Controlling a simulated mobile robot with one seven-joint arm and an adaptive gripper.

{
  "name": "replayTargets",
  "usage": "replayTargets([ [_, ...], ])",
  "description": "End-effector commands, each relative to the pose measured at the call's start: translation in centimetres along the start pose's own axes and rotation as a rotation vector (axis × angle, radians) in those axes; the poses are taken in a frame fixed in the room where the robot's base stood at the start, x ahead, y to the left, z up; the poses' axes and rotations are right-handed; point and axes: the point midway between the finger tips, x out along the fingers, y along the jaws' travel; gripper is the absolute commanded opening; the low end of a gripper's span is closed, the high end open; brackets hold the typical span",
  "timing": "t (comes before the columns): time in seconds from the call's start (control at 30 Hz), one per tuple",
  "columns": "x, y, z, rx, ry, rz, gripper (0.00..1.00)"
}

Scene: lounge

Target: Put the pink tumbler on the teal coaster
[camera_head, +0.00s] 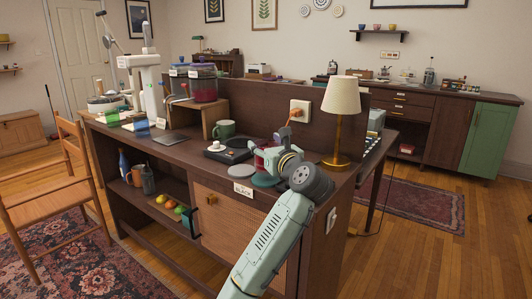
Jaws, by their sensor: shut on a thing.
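The pink tumbler (259,161) is mostly hidden by my gripper; only a small pinkish-red part shows. My gripper (267,157) is shut on it, low over the front right of the wooden desk top. The teal coaster (265,181) appears as a flat grey-green disc near the desk's front edge, just below the gripper in the picture. I cannot tell whether the tumbler touches the coaster or the desk. Another flat round disc (238,171) lies to its left.
A lamp (341,120) with a cream shade stands right of my gripper. A black tray-like device (227,153) and a green mug (224,129) are to the left. A raised back panel (270,101) bounds the desk. A small label (243,190) is at the front edge.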

Motion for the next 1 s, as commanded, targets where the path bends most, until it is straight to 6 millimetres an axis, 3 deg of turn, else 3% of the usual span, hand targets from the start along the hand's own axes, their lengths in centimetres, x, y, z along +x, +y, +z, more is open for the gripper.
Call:
replayTargets([
  [0.17, 0.0, 0.1, -2.2, -0.001, 0.001, 0.001, 0.0],
  [0.57, -0.1, 0.1, -2.7, 0.0, -0.001, 0.001, 0.0],
  [0.6, 0.0, 0.1, -2.7, 0.0, 0.0, 0.001, 0.57],
  [0.87, 0.0, 0.1, -2.7, 0.0, 0.001, 0.001, 0.75],
  [1.0, 0.0, 0.1, -2.7, 0.0, 0.001, 0.001, 0.75],
])
